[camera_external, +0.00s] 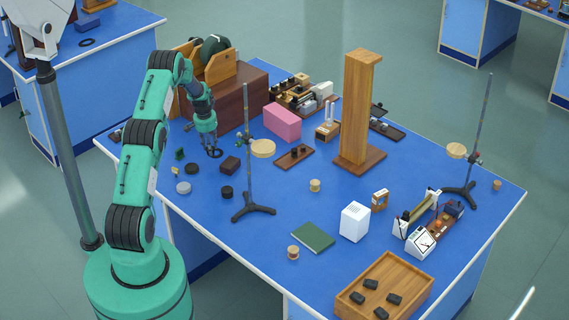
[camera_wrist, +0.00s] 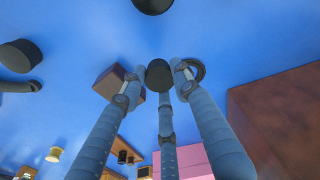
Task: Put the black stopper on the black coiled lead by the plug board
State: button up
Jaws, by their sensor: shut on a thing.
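My gripper (camera_external: 210,147) has three fingers and hangs low over the blue bench. In the wrist view its fingers are shut on the black stopper (camera_wrist: 158,76), a dark round piece between the fingertips. The black coiled lead (camera_external: 216,153) lies on the bench just below the fingertips. In the wrist view the coil (camera_wrist: 200,66) shows to the right of the stopper, partly hidden by a finger. I cannot tell the stopper's height above the bench. A small dark board with black knobs (camera_external: 289,160), perhaps the plug board, lies further right.
A dark brown block (camera_external: 230,166) lies close beside the coil. A black disc (camera_external: 192,169), a black cylinder (camera_external: 227,193) and a tripod stand (camera_external: 248,150) are nearby. A large brown wooden case (camera_external: 243,105) and a pink box (camera_external: 282,122) stand behind.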

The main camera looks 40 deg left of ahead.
jog(key=shift+w+a+f, duration=0.15)
jog(key=shift+w+a, duration=0.6)
jog(key=shift+w, duration=0.35)
jog(key=shift+w+a+f, duration=0.1)
jog(key=shift+w+a, duration=0.65)
jog(key=shift+w, duration=0.3)
jog(key=shift+w+a+f, duration=0.15)
jog(key=shift+w+a, duration=0.6)
jog(key=shift+w, duration=0.35)
jog(key=shift+f+p, duration=0.3)
jog(key=shift+f, duration=1.4)
jog(key=shift+f, duration=0.25)
jog(key=o, duration=0.8)
jog(key=shift+r, duration=0.1)
jog(key=shift+o, duration=0.2)
jog(key=shift+r, duration=0.15)
notch_tip(320, 180, up, 12)
jog(key=s, duration=0.1)
jog(key=shift+s+d, duration=0.2)
jog(key=shift+d, duration=0.05)
